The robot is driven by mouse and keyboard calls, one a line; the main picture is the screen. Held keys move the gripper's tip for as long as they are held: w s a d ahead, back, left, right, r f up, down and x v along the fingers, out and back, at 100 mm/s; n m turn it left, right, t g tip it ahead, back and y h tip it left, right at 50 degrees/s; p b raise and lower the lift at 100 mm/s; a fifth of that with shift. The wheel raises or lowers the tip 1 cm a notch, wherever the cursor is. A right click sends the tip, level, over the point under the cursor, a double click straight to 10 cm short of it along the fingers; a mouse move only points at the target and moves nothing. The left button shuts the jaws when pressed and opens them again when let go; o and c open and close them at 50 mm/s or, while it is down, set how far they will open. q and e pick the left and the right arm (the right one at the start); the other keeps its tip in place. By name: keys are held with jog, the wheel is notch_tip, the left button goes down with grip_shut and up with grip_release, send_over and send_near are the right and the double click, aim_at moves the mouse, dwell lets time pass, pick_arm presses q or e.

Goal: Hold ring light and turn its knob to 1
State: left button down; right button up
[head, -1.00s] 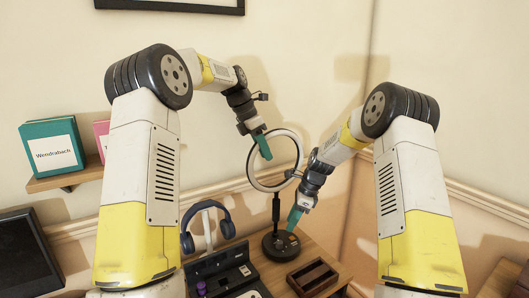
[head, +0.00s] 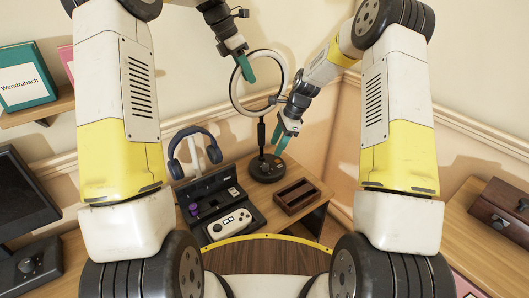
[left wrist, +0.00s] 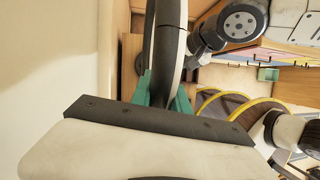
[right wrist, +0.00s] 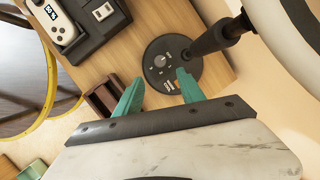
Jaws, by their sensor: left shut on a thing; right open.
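The ring light (head: 235,98) stands upright on a thin stem over a round black base (head: 267,170). My left gripper (head: 245,68) is shut on the upper left of the ring; in the left wrist view the ring (left wrist: 166,55) passes between its teal fingers (left wrist: 162,92). My right gripper (head: 285,143) is open and empty just above the base. In the right wrist view its fingertips (right wrist: 160,79) point at the base, with the small grey knob (right wrist: 161,60) just beyond the gap between them, apart from both. The marks around the knob are too small to read.
A dark wooden tray (head: 298,193) lies right of the base. A black dock with a white game controller (head: 229,222) is in front, with a headphone stand (head: 212,153) behind it. A monitor (head: 22,200) stands at left. A wooden box (head: 500,208) is at far right.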

aim_at(265, 164)
jog(key=a+f+n, duration=0.1)
jog(key=f+n, duration=0.2)
jog(key=n, duration=0.6)
jog(key=a+f+n+t, duration=0.1)
jog(key=f+n, duration=0.2)
jog(key=n, duration=0.7)
jog(key=a+f+n, duration=0.2)
jog(key=f+n, duration=0.1)
jog(key=n, duration=0.7)
jog(key=shift+f+t, duration=0.1)
jog(key=shift+t, duration=0.3)
grip_shut()
